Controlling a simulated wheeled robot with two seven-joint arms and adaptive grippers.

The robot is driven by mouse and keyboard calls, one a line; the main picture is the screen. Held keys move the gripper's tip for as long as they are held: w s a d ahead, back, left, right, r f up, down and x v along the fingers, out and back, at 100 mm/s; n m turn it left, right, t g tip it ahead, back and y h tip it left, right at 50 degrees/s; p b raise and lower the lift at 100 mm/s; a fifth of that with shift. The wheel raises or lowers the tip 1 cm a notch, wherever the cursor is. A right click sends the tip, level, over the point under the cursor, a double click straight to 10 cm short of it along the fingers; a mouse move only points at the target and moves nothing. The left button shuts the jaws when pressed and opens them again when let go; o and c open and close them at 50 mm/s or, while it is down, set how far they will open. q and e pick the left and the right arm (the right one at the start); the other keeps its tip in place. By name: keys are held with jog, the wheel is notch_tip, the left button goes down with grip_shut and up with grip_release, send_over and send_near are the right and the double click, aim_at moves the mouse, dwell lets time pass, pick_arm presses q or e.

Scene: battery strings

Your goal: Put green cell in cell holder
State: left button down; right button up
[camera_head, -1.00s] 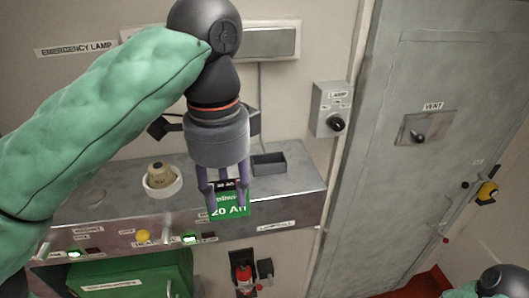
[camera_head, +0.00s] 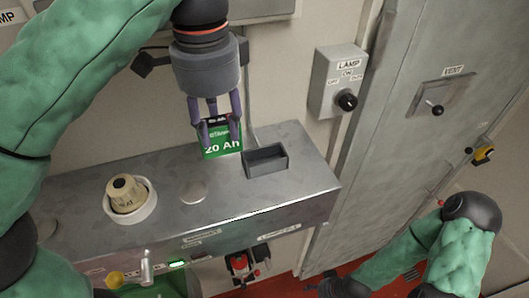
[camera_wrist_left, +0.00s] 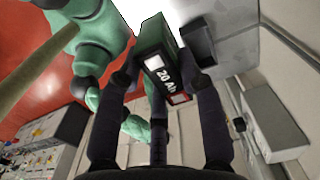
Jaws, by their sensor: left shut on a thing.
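The green cell (camera_head: 222,148), marked 20 Ah, is upright in the fingers of my left gripper (camera_head: 219,128). The gripper points down and is shut on the cell's top. The cell holder (camera_head: 266,163) is a dark grey open box on the metal bench, just right of the cell; its visible inside looks empty. In the left wrist view, the cell (camera_wrist_left: 152,52) sits between the fingers, with the holder (camera_wrist_left: 196,46) close beside it. Whether the cell touches the bench is unclear. My right gripper (camera_head: 328,286) shows only as a dark part at the bottom edge.
A cream round object in a white ring (camera_head: 130,198) stands left on the metal bench (camera_head: 300,185). A flat round disc (camera_head: 193,192) lies nearer the middle. The lamp switch box (camera_head: 338,82) is on the wall to the right, before the grey door (camera_head: 440,60).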

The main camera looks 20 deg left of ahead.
pick_arm(q)
jog(key=w+d+f, duration=0.1)
jog(key=w+f, duration=0.1)
jog(key=f, duration=0.1)
jog(key=w+d+f, duration=0.2)
jog(key=w+f, duration=0.1)
jog(key=f, duration=0.1)
jog(key=w+d+f+p, duration=0.1)
jog(key=w+d+f, duration=0.1)
jog(key=w+f, duration=0.1)
jog(key=shift+w+d+f, duration=0.15)
jog(key=shift+d+f, duration=0.1)
jog(key=shift+f, duration=0.35)
pick_arm(e)
jog(key=shift+w+a, duration=0.15)
jog(key=shift+w, duration=0.15)
pick_arm(q)
jog(key=shift+f, duration=0.1)
jog(key=c, duration=1.2)
grip_release()
jog(key=shift+f, duration=0.1)
jog(key=o, duration=0.4)
